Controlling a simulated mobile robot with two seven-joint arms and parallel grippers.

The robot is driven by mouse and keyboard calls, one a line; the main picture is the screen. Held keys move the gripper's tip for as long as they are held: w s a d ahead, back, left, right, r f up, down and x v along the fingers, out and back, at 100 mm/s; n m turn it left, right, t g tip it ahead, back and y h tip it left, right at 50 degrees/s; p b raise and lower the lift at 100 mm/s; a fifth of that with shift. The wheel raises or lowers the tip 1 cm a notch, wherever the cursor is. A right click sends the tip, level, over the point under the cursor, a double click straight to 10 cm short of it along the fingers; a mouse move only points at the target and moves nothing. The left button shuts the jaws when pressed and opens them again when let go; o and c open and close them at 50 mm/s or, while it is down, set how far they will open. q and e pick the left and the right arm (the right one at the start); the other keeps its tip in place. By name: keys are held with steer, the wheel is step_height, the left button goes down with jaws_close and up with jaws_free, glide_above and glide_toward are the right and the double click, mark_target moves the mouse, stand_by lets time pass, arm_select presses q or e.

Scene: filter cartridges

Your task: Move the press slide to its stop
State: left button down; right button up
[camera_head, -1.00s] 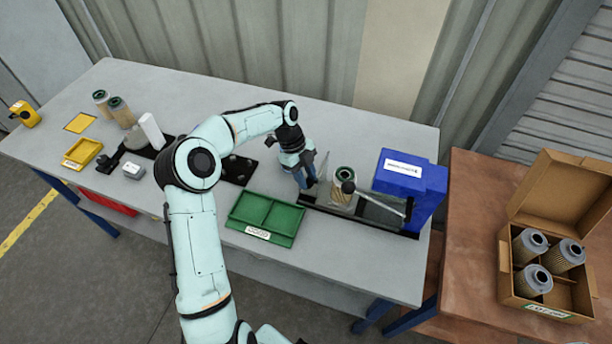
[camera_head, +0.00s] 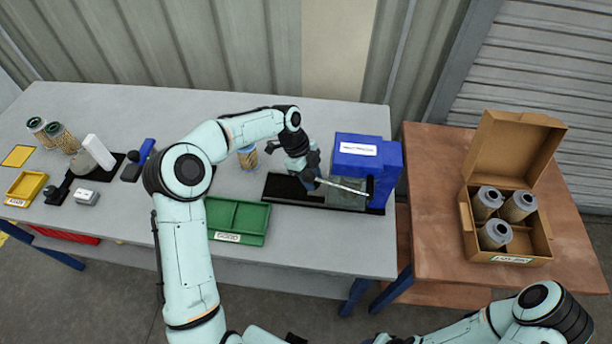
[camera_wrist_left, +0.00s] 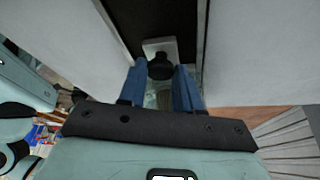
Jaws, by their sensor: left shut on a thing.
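The blue press (camera_head: 388,160) stands at the right end of the table, with a black rail (camera_head: 283,186) running left from it. A grey plate (camera_head: 346,199) lies on the rail by the press. A metal handle rod (camera_head: 342,187) runs from the press side to my left gripper (camera_head: 313,181). In the left wrist view, the black handle knob (camera_wrist_left: 160,66) sits between the blue fingers of the gripper (camera_wrist_left: 161,82), which is shut on it. My gripper and wrist hide part of the rail. My right arm shows low at the right; its gripper is out of view.
A filter cartridge (camera_head: 247,158) shows partly behind my arm. A cardboard box (camera_head: 500,254) with cartridges stands on the brown table at right. Grey table surface behind the press is clear.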

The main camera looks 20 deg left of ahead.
arm_select(q)
steer(key=shift+d, duration=0.25)
steer(key=c, duration=0.8)
jaws_free()
steer(key=shift+w, duration=0.15)
arm_select(e)
steer(key=shift+d, duration=0.1)
arm_select(q)
steer(key=shift+a+r, duration=0.25)
steer(key=shift+r, duration=0.2)
steer(key=p+v, duration=0.1)
steer(key=v, duration=1.1)
steer(key=shift+r+p, duration=0.2)
steer(key=shift+p, duration=0.1)
arm_select(e)
steer(key=shift+w+r, duration=1)
steer(key=shift+r, duration=0.05)
